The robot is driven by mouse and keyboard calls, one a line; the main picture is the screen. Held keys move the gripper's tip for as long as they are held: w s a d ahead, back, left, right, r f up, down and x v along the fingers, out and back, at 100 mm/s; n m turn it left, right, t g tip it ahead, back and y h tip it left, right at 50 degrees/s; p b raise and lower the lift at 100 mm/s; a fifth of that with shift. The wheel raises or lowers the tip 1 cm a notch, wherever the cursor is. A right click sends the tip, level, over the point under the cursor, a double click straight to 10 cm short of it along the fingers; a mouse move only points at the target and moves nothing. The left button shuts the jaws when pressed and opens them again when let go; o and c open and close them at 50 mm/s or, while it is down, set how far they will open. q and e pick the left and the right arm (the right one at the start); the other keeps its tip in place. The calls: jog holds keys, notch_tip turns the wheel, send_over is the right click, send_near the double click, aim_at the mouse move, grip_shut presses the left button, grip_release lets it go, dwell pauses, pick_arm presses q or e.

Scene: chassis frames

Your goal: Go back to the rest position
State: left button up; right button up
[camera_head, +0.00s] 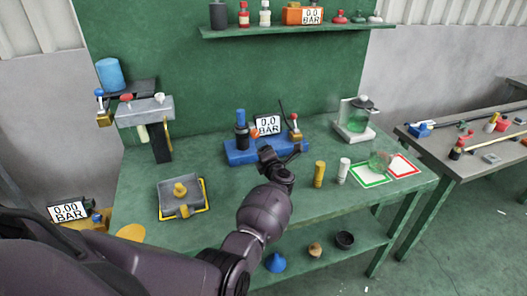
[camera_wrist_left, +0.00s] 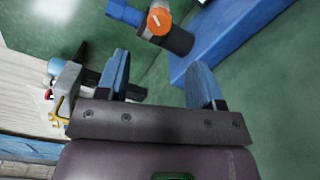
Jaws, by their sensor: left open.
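My left gripper (camera_head: 283,160) is over the green workbench (camera_head: 225,215), just in front of the blue base (camera_head: 240,155). Its two blue-padded fingers (camera_wrist_left: 163,78) stand wide apart in the left wrist view, with nothing between them. The blue base carries a black and blue cylinder (camera_head: 241,130), a 0.0 BAR gauge (camera_head: 267,125) and a red-topped fitting (camera_head: 295,130). In the left wrist view the blue base (camera_wrist_left: 225,40) and a dark cylinder with an orange cap (camera_wrist_left: 160,20) lie beyond the fingers. My right gripper is not seen.
A yellow cylinder (camera_head: 319,174) and a white cylinder (camera_head: 343,170) stand close right of my gripper. A grey tray (camera_head: 182,210) and a grey stand (camera_head: 160,145) are on the left. A glass jar (camera_head: 357,115) stands at back right. A shelf (camera_head: 290,30) hangs above.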

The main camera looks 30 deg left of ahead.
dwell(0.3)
pick_arm(q)
jog(key=w+d+r+m+t+h, duration=0.45)
jog(key=d+r+m+t, duration=0.2)
jog(key=r+m, duration=0.45)
jog(key=s+d+f+m+t+h, duration=0.25)
jog(key=s+m+h, duration=0.4)
jog(key=m, duration=0.45)
jog(key=s+d+f+m+g, duration=0.1)
jog(key=s+f+m+g, duration=0.2)
jog(key=s+f, duration=0.4)
jog(key=s+f+m+g+h+b, duration=0.1)
jog(key=s+f+m+g, duration=0.2)
jog(key=s+f, duration=0.5)
jog(key=s+d+f+m+g+h, duration=0.1)
jog(key=s+f+m+g, duration=0.2)
jog(key=s, duration=1.9)
notch_tip(320, 180, down, 5)
jog(key=shift+d+f+m, duration=0.1)
jog(key=shift+d+m, duration=0.2)
jog(key=shift+m, duration=0.6)
